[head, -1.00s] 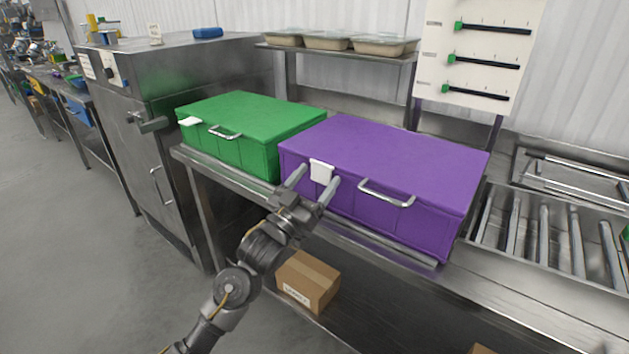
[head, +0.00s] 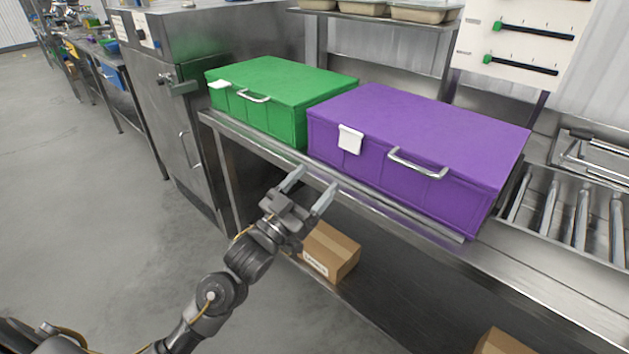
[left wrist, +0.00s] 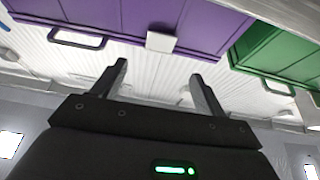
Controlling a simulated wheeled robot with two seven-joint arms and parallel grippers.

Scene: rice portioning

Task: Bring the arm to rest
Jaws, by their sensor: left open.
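My left gripper (head: 308,190) is open and empty in the head view. It is in front of the steel counter's front edge, below and to the left of the purple box's white latch. Its open fingers (left wrist: 158,80) also show in the left wrist view, with nothing between them. The purple box (head: 430,118) is closed and stands on the counter, and it shows in the left wrist view (left wrist: 205,22) too. The green box (head: 285,85) stands closed to its left. My right gripper is in neither view.
The steel counter (head: 395,212) runs across the middle, with cardboard boxes (head: 330,250) on the level below it. A steel cabinet (head: 165,110) stands at the left. A roller tray (head: 570,210) is at the right. The floor at the left is clear.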

